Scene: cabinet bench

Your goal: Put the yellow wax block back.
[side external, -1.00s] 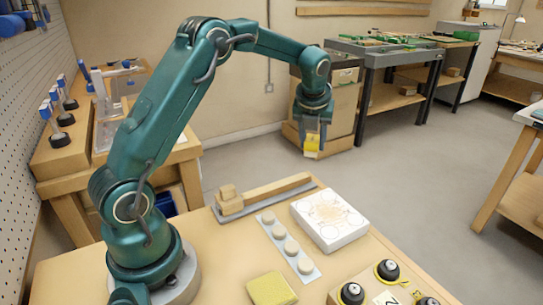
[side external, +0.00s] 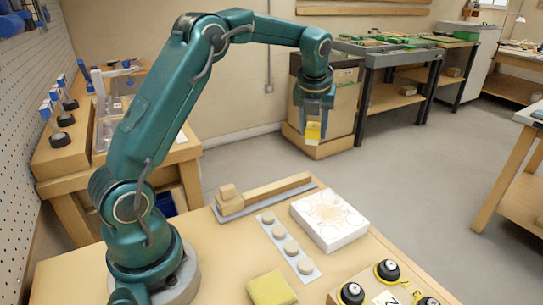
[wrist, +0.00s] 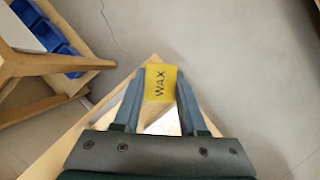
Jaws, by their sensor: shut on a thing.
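The yellow wax block (side external: 313,131) is held between the fingers of my gripper (side external: 314,122), high above the far part of the bench. In the wrist view the block (wrist: 160,82) shows the label "WAX" on its upper face, and the fingers of my gripper (wrist: 160,88) press on its two sides. The block is clear of every surface. A flat yellow-green pad (side external: 270,289) lies at the front of the bench; I cannot tell whether it belongs to the block.
A white box with a circle pattern (side external: 329,219) sits on the bench, right of a strip with several round discs (side external: 288,245). A wooden bar (side external: 264,193) lies behind them. Black knobs on a wooden board (side external: 387,271) stand at front right. Bare bench shows at left.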

